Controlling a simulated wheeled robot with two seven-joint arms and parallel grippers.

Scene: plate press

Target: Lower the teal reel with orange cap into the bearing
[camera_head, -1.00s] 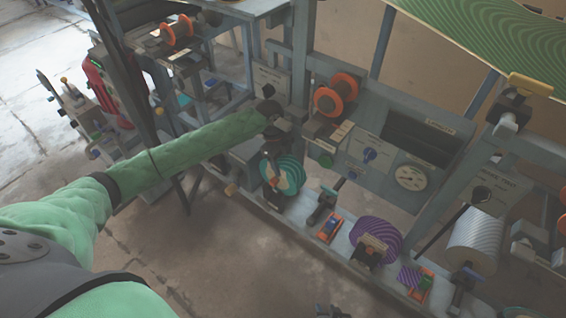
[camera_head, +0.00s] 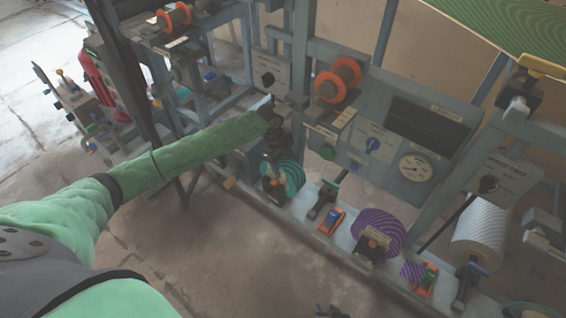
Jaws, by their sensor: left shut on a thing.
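The teal reel (camera_head: 291,173) has pale stripes and an orange cap (camera_head: 267,168) on the side facing me. It hangs upright at the near rail of the machine. My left gripper (camera_head: 272,150) is shut on it from above, at the end of the green-sleeved arm. A dark block, seemingly the bearing (camera_head: 272,198), shows just under the reel's near side. I cannot tell whether reel and bearing touch, as the reel and gripper hide the contact. What seems to be my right gripper (camera_head: 330,312) shows only as dark tips at the bottom edge, far from the reel.
Along the rail to the right are a dark lever clamp (camera_head: 322,203), an orange box (camera_head: 331,220), a purple reel (camera_head: 380,226) and a white roll (camera_head: 477,238). An orange spool (camera_head: 338,80) sits higher behind. The floor in front is clear.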

